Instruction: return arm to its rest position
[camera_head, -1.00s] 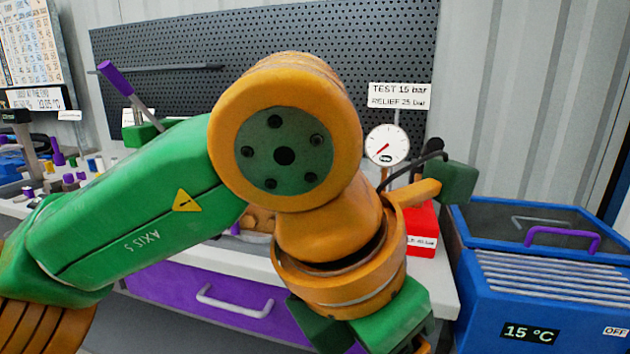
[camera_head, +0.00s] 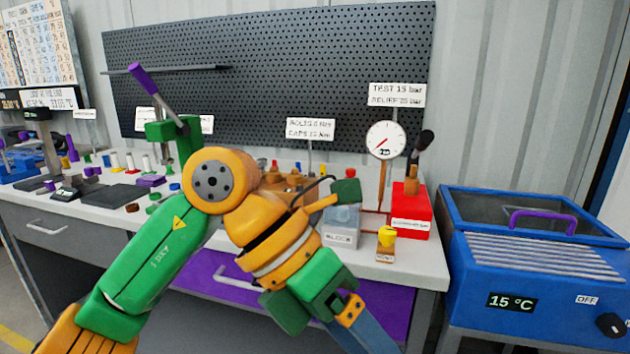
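My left arm (camera_head: 222,182), green and orange, comes in from the lower left. It bends at an orange joint in front of the workbench, and its forearm slopes down to the right. The wrist (camera_head: 320,282) hangs over the front of the bench, before the purple drawer. Part of my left gripper (camera_head: 362,332) shows as a blue-grey piece at the bottom edge. Its fingertips are cut off by the frame, so I cannot tell its opening or whether it holds anything. My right gripper is not in view.
The workbench (camera_head: 395,272) carries a dial gauge (camera_head: 386,141), a red box (camera_head: 411,212), a block (camera_head: 341,232) and a yellow-topped piece (camera_head: 387,238). A vice-like green fixture with a purple lever (camera_head: 150,88) stands behind the arm. A blue 15 °C unit (camera_head: 540,250) is at right.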

